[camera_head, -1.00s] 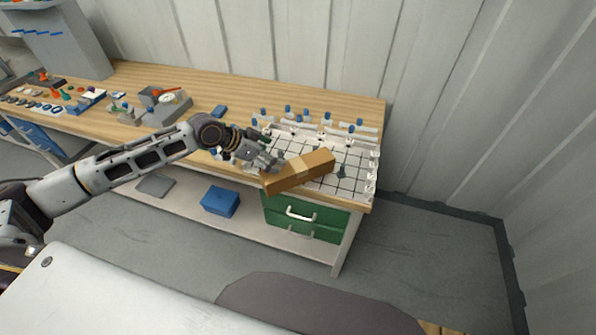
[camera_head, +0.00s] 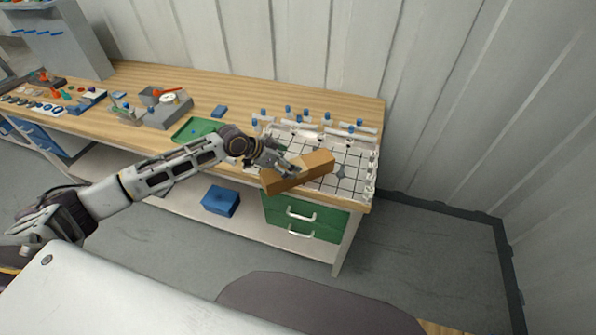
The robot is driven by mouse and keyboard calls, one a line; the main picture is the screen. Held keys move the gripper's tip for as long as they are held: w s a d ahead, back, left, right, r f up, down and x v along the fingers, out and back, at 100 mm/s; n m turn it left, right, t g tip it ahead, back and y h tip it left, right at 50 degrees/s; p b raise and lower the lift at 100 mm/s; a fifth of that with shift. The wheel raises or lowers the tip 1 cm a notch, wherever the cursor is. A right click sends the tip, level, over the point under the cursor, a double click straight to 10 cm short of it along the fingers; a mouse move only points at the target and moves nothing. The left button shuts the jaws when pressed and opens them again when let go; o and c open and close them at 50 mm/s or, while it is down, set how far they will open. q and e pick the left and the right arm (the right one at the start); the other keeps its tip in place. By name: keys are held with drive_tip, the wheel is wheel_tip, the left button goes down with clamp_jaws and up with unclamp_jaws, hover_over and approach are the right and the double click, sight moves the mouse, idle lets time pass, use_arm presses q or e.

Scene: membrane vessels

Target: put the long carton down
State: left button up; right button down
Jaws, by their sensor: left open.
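The long carton (camera_head: 311,170) is a brown box at the right end of the wooden workbench. It lies slanted across the front edge of a white gridded board (camera_head: 346,182), and its left end reaches the bench's front edge. I cannot tell whether it lies flat on the board. My left gripper (camera_head: 288,169) is open at the carton's left part, its fingers over the carton's upper left side. The gripper hides some of that end. My right gripper is not in view.
Several white vessels with blue caps (camera_head: 288,109) stand behind and around the board. A green mat (camera_head: 196,130), a grey device (camera_head: 168,109) and small parts lie further left. Green drawers (camera_head: 302,213) sit below the bench, with a blue box (camera_head: 220,201) on the lower shelf.

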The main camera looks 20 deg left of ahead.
use_arm(q)
drive_tip(key=shift+d+f, duration=0.1)
drive_tip(key=shift+d, duration=0.05)
idle(0.3)
drive_tip(key=shift+p+x, duration=0.55)
drive_tip(key=shift+x, duration=2.05)
drive_tip(key=shift+s, duration=0.1)
drive_tip(key=shift+c, duration=0.5)
drive_tip(key=c, duration=1.3)
drive_tip(key=shift+c, duration=0.2)
drive_tip(key=shift+r+b, duration=0.6)
drive_tip(key=shift+r, duration=4.55)
